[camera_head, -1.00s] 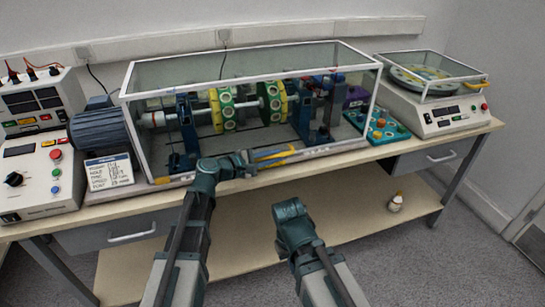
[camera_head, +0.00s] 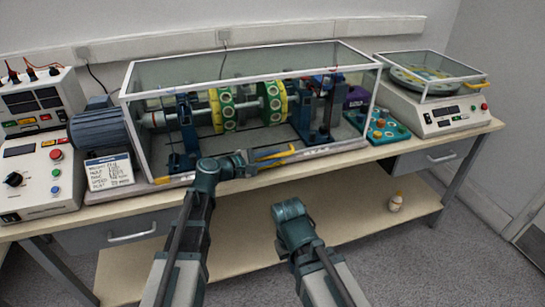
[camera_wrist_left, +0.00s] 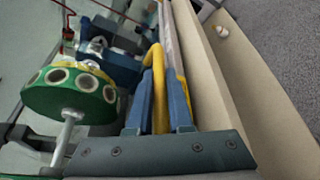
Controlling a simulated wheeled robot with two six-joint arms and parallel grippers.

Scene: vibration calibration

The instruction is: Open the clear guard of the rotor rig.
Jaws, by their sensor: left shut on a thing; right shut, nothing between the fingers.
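The rotor rig stands on the bench under a clear guard (camera_head: 240,68), a box with a pale frame, which is down over the shaft and the green-and-yellow rotor discs (camera_head: 222,108). A yellow handle (camera_head: 275,154) sits low on the guard's front. My left gripper (camera_head: 251,160) is at the handle's left part. In the left wrist view the yellow handle (camera_wrist_left: 158,85) runs between the two blue fingers (camera_wrist_left: 160,108), which are shut on it. My right gripper (camera_head: 288,208) is in front of the bench, low and away from the rig; its fingertips are hidden.
A control unit (camera_head: 35,180) and a blue motor (camera_head: 98,130) stand left of the guard, with a label card (camera_head: 109,171) in front. A teal tray (camera_head: 388,128) and a balance-like machine (camera_head: 440,110) stand to the right.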

